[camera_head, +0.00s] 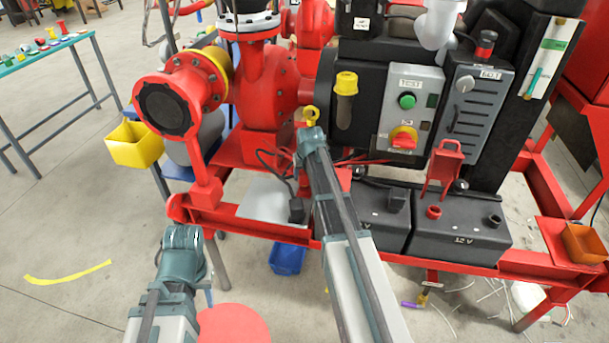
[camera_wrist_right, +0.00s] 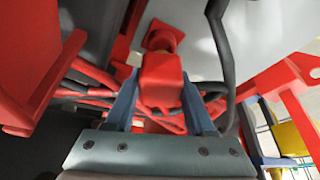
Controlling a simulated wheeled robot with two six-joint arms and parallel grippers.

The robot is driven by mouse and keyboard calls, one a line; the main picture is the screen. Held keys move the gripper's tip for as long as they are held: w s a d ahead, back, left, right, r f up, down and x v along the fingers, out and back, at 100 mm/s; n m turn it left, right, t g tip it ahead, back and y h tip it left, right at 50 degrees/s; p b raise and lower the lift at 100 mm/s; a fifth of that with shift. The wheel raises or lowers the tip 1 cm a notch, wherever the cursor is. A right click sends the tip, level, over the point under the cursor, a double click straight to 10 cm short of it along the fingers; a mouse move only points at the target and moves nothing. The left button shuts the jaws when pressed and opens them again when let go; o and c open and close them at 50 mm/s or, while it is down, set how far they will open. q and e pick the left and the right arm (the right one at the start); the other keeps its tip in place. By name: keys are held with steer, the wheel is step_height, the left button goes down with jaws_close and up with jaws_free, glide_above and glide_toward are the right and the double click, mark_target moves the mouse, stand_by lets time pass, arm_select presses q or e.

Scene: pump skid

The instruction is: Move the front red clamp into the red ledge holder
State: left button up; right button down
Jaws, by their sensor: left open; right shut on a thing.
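My right gripper (camera_wrist_right: 155,100) is shut on a red clamp (camera_wrist_right: 160,78); its two blue-grey fingers stand on either side of the clamp in the right wrist view. A red square-ended piece (camera_wrist_right: 163,36) shows right beyond the clamp; I cannot tell whether it is the ledge holder. My left gripper (camera_head: 183,237) is open and empty, in front of the skid frame at lower left.
Red cables (camera_wrist_right: 95,82) and a dark cable (camera_wrist_right: 222,60) run close around the right gripper. A black clamp (camera_head: 297,210) sits on the front rail. The 12 V battery (camera_head: 461,238) and a red bracket (camera_head: 443,168) are to the right. A yellow bin (camera_head: 135,144) hangs at left.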

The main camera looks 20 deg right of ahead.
steer(key=shift+f+b, duration=1.5)
steer(key=shift+f, duration=0.05)
steer(key=shift+c, duration=0.9)
jaws_free()
steer(key=shift+r, duration=0.2)
steer(key=p+v, duration=1.3)
steer(key=shift+r, duration=0.2)
steer(key=shift+s, duration=0.1)
